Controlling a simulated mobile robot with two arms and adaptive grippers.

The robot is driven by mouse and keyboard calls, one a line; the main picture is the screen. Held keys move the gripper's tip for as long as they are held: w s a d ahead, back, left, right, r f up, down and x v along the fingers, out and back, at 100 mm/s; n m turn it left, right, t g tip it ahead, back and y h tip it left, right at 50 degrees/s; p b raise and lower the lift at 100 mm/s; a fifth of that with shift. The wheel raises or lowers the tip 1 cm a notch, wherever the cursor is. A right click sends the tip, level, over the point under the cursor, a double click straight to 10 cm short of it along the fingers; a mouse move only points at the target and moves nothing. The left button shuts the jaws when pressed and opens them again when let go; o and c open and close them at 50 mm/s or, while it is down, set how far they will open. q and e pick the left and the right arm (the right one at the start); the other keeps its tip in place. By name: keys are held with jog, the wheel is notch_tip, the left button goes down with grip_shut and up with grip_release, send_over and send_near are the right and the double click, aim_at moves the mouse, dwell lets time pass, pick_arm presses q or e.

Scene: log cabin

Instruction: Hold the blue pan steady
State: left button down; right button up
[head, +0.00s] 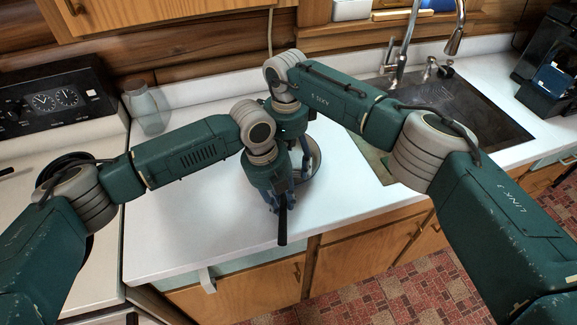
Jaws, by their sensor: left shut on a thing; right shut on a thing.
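The blue pan (317,160) is on the white counter in the middle of the head view, mostly hidden under my two arms. Part of its round rim and inside shows to the right of my grippers. Its dark handle (283,230) points toward the counter's front edge. My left gripper (280,203) is the lower one and is shut on the pan's handle. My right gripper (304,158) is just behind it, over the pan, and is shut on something. My arms hide what it holds.
A sink (460,112) with a tall faucet (403,50) is at the right, with a greenish board (378,163) beside it. A glass jar (146,106) stands at the back left, near the stove's dial panel (52,100). The counter's front left (170,235) is clear.

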jog(key=shift+w+d+f, duration=0.15)
jog(key=shift+w+d, duration=0.2)
jog(key=shift+w, duration=0.45)
jog(key=shift+s+a, duration=0.15)
jog(key=shift+s, duration=1.1)
jog(key=shift+w+r, duration=0.15)
jog(key=shift+w, duration=0.5)
jog(key=shift+w+r, duration=0.15)
jog(key=shift+w, duration=0.45)
jog(key=shift+s+r, duration=0.2)
jog(key=shift+s, duration=0.95)
jog(key=shift+w+r, duration=0.1)
jog(key=shift+w, duration=1.05)
jog(key=shift+s+r, duration=0.1)
jog(key=shift+s, duration=1.05)
jog(key=shift+w+r, duration=0.1)
jog(key=shift+w, duration=1.1)
jog(key=shift+s+r, duration=0.1)
jog(key=shift+s, duration=1.1)
jog(key=shift+w+r, duration=0.1)
jog(key=shift+w, duration=1.1)
jog(key=shift+s+r, duration=0.1)
jog(key=shift+s, duration=1.15)
jog(key=shift+r, duration=0.1)
